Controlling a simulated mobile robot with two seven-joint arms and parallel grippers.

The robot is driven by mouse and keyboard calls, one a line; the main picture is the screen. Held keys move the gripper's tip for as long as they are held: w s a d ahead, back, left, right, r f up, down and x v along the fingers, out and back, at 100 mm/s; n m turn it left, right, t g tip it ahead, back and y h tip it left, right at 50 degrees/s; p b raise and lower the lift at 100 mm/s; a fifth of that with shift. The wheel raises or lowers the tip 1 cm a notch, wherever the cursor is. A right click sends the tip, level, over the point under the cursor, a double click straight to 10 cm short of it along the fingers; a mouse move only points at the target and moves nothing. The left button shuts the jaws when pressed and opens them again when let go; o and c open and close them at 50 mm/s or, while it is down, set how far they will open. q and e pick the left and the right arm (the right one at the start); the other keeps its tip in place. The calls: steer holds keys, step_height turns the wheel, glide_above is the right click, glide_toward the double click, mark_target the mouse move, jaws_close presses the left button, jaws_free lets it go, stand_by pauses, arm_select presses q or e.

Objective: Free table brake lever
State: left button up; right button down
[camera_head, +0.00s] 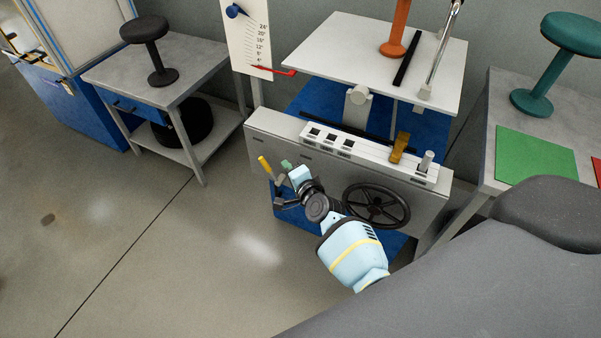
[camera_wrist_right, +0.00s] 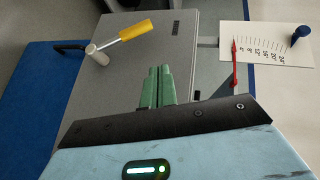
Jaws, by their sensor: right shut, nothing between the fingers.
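A lever with a yellow handle (camera_head: 264,163) and a pale hub sticks out at the left front of the grey machine cabinet (camera_head: 252,127). I take it for the brake lever. In the right wrist view the yellow handle (camera_wrist_right: 136,30) lies ahead and to the left of my fingertips, with the pale hub at its lower end. My right gripper (camera_head: 287,165) is beside the lever, to its right in the head view. Its green fingers (camera_wrist_right: 157,85) are together and empty, with a visible gap to the handle. My left gripper is not in view.
A black handwheel (camera_head: 376,205) is on the cabinet front, right of my right gripper. An ochre lever (camera_head: 399,147) and several switches stand on the panel above. A scale board (camera_head: 247,35) with a red pointer (camera_head: 274,70) stands behind. The floor at left is clear.

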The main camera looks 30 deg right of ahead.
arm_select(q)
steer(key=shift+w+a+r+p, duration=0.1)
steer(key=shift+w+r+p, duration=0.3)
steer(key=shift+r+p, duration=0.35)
arm_select(e)
steer(key=v, duration=0.2)
steer(key=r+v, duration=0.1)
steer(key=v, duration=0.2)
steer(key=shift+s, duration=0.2)
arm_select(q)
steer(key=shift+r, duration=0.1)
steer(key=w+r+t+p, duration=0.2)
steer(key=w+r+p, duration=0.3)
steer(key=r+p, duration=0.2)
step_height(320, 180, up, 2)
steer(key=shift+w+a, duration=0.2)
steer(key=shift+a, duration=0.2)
arm_select(e)
steer(key=s+a+n+g, duration=0.1)
steer(key=s+n+g, duration=0.2)
steer(key=s+n, duration=0.5)
steer(key=s+a+f+n+g+y, duration=0.1)
steer(key=s+n, duration=0.8)
steer(key=s, duration=2.3)
steer(key=shift+f+g, duration=0.15)
steer(key=shift+g, duration=1.05)
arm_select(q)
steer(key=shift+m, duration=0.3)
arm_select(e)
steer(key=shift+s, duration=0.2)
